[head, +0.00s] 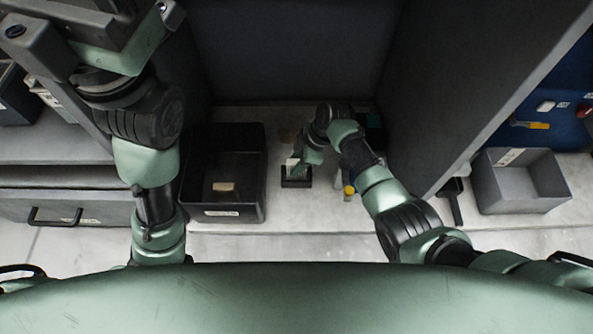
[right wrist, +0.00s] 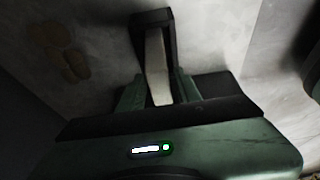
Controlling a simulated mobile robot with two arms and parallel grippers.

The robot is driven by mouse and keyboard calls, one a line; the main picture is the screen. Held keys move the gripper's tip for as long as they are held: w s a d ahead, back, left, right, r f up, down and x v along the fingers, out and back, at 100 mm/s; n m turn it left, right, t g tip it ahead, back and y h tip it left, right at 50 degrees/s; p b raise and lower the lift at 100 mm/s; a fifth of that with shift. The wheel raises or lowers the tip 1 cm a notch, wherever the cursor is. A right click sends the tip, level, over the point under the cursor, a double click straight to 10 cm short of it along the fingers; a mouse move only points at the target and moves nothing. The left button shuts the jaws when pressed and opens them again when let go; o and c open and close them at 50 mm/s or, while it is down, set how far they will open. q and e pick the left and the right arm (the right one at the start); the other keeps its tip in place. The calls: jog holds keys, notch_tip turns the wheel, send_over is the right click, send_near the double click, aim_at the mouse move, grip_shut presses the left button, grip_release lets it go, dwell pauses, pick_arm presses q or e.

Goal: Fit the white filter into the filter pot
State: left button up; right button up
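The white filter (right wrist: 158,68) is a pale, narrow strip between the two green fingers of my right gripper (right wrist: 160,90) in the right wrist view. The filter pot (right wrist: 139,34) is a small black holder around or just beyond the filter's far end. How deep the filter sits in it cannot be told. In the head view, the filter (head: 291,163) shows as a small white patch above the black pot (head: 296,182), with my right gripper (head: 301,164) over it. My left arm reaches up at the upper left, and its fingertips cannot be made out.
A black bin (head: 238,205) with a tan block inside stands left of the pot. A small yellow-topped item (head: 349,191) is to the right. A grey open bin (head: 520,188) stands beyond the tall grey panel (head: 480,90). Pale counter lies free in front of the pot.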

grip_shut()
dwell(1.2)
